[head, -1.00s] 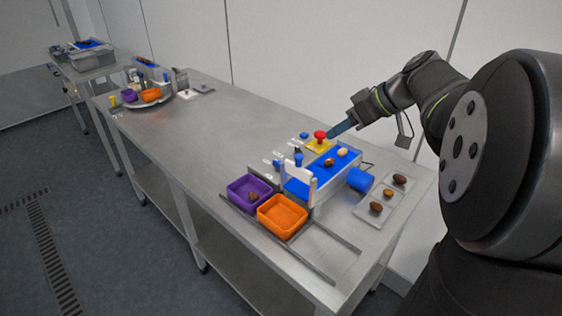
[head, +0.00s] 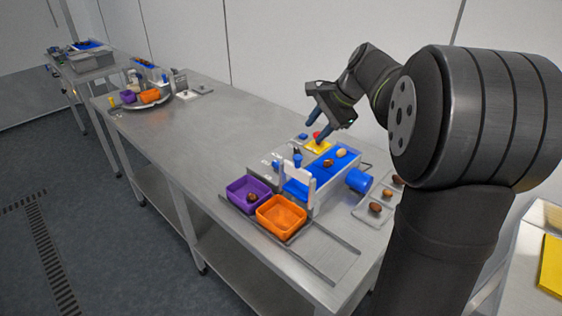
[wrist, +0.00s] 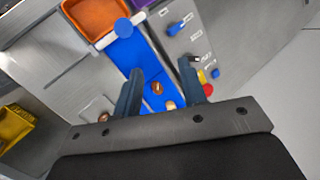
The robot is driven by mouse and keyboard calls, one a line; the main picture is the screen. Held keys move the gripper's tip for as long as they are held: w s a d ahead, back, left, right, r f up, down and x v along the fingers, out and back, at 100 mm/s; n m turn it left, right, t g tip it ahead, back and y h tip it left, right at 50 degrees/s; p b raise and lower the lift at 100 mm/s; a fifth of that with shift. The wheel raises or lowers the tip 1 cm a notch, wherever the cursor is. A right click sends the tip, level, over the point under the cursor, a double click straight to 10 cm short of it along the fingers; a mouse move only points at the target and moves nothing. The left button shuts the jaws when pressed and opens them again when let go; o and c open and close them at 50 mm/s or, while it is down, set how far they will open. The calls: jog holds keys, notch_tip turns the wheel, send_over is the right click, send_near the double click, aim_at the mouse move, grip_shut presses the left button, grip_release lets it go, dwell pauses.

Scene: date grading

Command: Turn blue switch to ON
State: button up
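A grey control strip with white labels runs beside the blue belt. On it is a blue switch (head: 276,165), which also shows in the wrist view (wrist: 175,28). Its ON or OFF setting is too small to read. A dark-handled control (head: 297,155) stands farther along the strip, then a red button (head: 317,136) on a yellow base and a small blue button (head: 303,136). My gripper (head: 316,120) is open and empty above the red-button end. In the wrist view my gripper (wrist: 160,72) spans the belt, with the right finger near the control strip.
The blue belt (head: 297,188) carries a few dates, with a white gate (head: 300,170) across it. A purple bin (head: 236,196) and an orange bin (head: 268,228) stand at its near end. A blue cylinder (head: 359,181) sticks out sideways.

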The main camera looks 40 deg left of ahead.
jog(key=a+f+m+t+h, duration=0.1)
jog(key=a+f+m, duration=0.2)
jog(key=a+m, duration=0.8)
jog(key=a+f+m, duration=0.1)
jog(key=f, duration=0.4)
jog(key=f+m, duration=0.1)
jog(key=f, duration=0.4)
jog(key=w+a+f+m, duration=0.1)
jog(key=f+m, duration=0.1)
jog(key=f, duration=0.3)
jog(key=shift+a+f, duration=0.35)
grip_shut()
